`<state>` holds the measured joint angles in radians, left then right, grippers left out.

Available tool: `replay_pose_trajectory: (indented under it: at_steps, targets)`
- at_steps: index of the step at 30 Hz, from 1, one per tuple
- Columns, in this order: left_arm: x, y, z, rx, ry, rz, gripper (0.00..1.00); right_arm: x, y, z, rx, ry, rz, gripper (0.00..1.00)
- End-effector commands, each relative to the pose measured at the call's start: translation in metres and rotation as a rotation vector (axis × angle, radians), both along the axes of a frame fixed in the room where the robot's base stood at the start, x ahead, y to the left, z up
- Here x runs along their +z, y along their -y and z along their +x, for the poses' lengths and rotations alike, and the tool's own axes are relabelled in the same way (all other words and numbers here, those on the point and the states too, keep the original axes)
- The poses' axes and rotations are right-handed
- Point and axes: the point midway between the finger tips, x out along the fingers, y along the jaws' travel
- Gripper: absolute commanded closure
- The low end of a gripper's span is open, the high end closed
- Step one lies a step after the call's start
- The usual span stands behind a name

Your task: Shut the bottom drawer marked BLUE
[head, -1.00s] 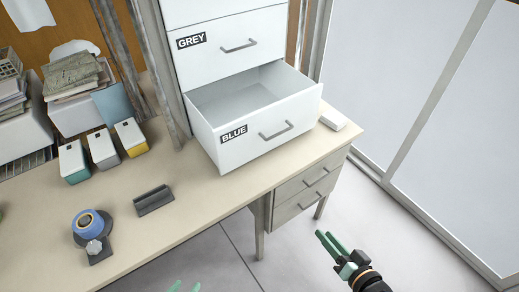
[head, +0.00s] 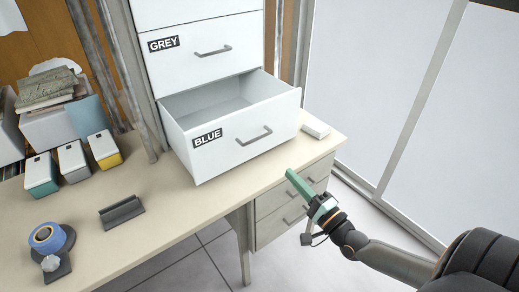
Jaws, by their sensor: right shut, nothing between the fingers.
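The bottom drawer marked BLUE (head: 228,148) stands pulled out from the white cabinet on the desk. Its inside looks empty, and its front has a grey bar handle (head: 254,136). My right gripper (head: 291,174) has green fingers and is shut and empty. It shows just below the right part of the drawer front, in front of the desk's right end, and seems apart from the drawer. My left gripper is not in view.
The drawer marked GREY (head: 202,54) above is shut. A small white box (head: 315,127) lies right of the open drawer. A dark grey holder (head: 121,212), a blue tape roll (head: 47,238) and several small containers (head: 73,162) stand on the desk's left. Under-desk drawers (head: 283,213) are shut.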

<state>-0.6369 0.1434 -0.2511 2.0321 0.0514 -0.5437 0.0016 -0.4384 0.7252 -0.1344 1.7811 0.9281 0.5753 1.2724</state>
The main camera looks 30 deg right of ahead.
Motion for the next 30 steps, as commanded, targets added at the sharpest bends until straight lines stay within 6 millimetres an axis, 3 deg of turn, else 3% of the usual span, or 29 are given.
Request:
replay_pose_trajectory:
  at_steps: [18,24,30]
  targets:
    - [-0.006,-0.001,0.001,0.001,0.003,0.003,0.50,0.020,-0.009,0.101,0.001,0.001,-0.002,1.00]
    - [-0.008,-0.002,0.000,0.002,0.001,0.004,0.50,0.022,-0.011,0.117,0.001,-0.001,-0.002,1.00]
    - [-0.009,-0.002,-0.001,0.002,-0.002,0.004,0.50,0.023,-0.011,0.121,0.001,-0.003,-0.004,1.00]
